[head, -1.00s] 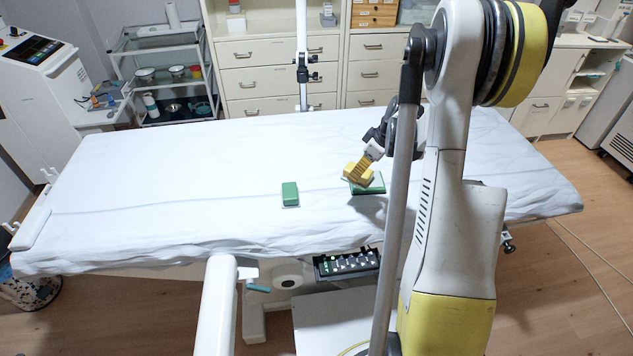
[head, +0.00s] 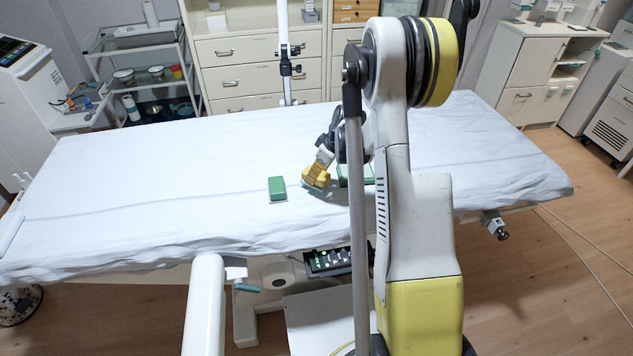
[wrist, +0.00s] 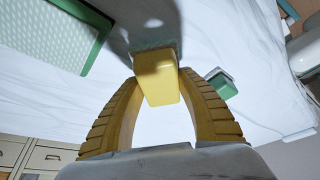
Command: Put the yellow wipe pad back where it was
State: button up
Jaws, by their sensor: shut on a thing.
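The yellow wipe pad (head: 316,178) is held between the fingers of my gripper (head: 320,168), over the white-sheeted couch (head: 160,190). In the wrist view the pad (wrist: 160,80) sits between the two yellow ribbed fingertips of my gripper (wrist: 160,90). I cannot tell whether its underside touches the sheet. A green-edged tray or mat (head: 343,178) lies just right of the pad, partly hidden by my arm. The wrist view shows its green rim and pale dotted surface (wrist: 60,35). A green block (head: 277,187) rests on the sheet left of the pad; it also shows in the wrist view (wrist: 222,85).
A control box with buttons (head: 328,262) hangs at the couch's near edge. A white post (head: 205,300) stands in front. Drawer cabinets (head: 260,75) and a shelf trolley (head: 140,75) stand behind. The sheet left of the green block is clear.

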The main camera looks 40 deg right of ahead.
notch_tip(320, 180, down, 2)
jog(key=shift+f+b, duration=0.15)
jog(key=shift+b, duration=0.15)
jog(key=o, duration=0.7)
jog(key=shift+f, duration=0.1)
jog(key=o, duration=0.4)
jog(key=shift+c, duration=0.2)
